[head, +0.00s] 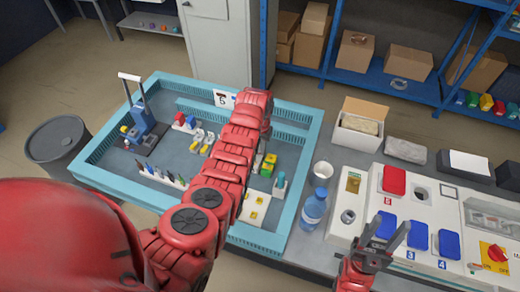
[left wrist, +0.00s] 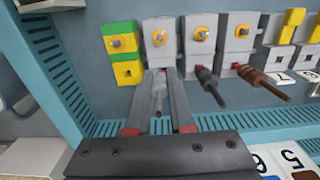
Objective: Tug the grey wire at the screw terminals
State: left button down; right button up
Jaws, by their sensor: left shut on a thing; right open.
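In the left wrist view a row of grey screw terminals (left wrist: 199,45) with orange screws lines the tray wall, with a green-yellow terminal (left wrist: 123,52) at its left end. The grey wire (left wrist: 159,98) comes out of the grey terminal beside the green-yellow one. My left gripper (left wrist: 160,82) is shut on this wire, just in front of the terminal. A black wire (left wrist: 208,82) and a brown wire (left wrist: 260,82) stick out to the right, clear of the fingers. In the head view my left arm hides its gripper and the grey wire. My right gripper (head: 388,238) is open and empty over the white panel.
A blue-rimmed tray (head: 305,135) holds the terminals and other small parts. A water bottle (head: 313,210) and a white cup (head: 322,173) stand to its right. The white panel (head: 345,222) carries red and blue covers (head: 386,225). A black drum (head: 60,145) stands at left.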

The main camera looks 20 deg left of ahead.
pick_arm(q)
jog(key=shift+d+f+b, duration=0.2)
jog(key=shift+f+b, duration=0.15)
dwell(0.7)
jog(key=c, duration=0.7)
grip_release()
jog(key=shift+a, duration=0.1)
jog(key=o, duration=0.4)
jog(key=shift+a+r, duration=0.1)
